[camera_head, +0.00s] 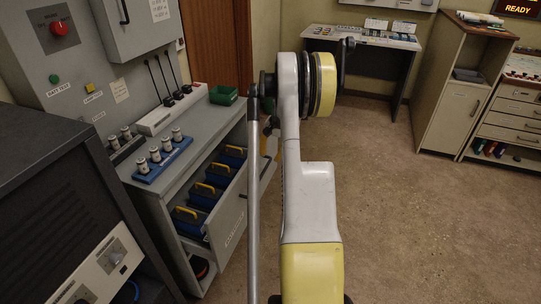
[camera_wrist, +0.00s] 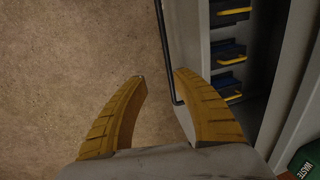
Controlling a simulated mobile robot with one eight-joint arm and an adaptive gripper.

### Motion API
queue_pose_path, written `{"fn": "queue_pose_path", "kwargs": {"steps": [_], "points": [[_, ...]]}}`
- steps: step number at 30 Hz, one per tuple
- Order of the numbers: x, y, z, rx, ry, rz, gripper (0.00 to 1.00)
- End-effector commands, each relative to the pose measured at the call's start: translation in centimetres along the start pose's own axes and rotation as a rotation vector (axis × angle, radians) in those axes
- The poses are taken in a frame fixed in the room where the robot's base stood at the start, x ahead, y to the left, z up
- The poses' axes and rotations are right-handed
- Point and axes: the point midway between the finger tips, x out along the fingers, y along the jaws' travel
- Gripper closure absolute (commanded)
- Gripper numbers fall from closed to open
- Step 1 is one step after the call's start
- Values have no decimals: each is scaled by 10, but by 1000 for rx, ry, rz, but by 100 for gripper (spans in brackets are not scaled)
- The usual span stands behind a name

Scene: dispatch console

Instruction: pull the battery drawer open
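The battery drawer (camera_head: 230,222) stands pulled out from the grey console cabinet, its labelled front facing right. Several blue batteries with yellow handles (camera_head: 205,196) sit inside it. In the wrist view the drawer's dark bar handle (camera_wrist: 164,45) runs down along the drawer front. My gripper (camera_wrist: 159,75) is open, its two yellow fingers apart. The lower end of the handle lies between the fingers, close to the right one; I cannot tell whether they touch.
A dark cabinet (camera_head: 60,190) stands at the near left. The brown floor (camera_head: 400,210) to the right of the drawer is clear. A wooden cabinet (camera_head: 452,110) stands at the back right.

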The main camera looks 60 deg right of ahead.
Motion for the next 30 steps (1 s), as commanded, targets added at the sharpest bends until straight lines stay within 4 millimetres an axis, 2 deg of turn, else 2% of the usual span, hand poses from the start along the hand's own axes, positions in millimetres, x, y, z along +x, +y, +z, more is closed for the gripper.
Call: {"fn": "queue_pose_path", "kwargs": {"steps": [7,10,14,18,24,30], "points": [[-1,0,0,0,0,0,66],[-8,0,0,0,0,0,66],[-30,0,0,0,0,0,66],[-63,0,0,0,0,0,66],[-101,0,0,1,0,0,66],[-119,0,0,0,0,0,66]]}}
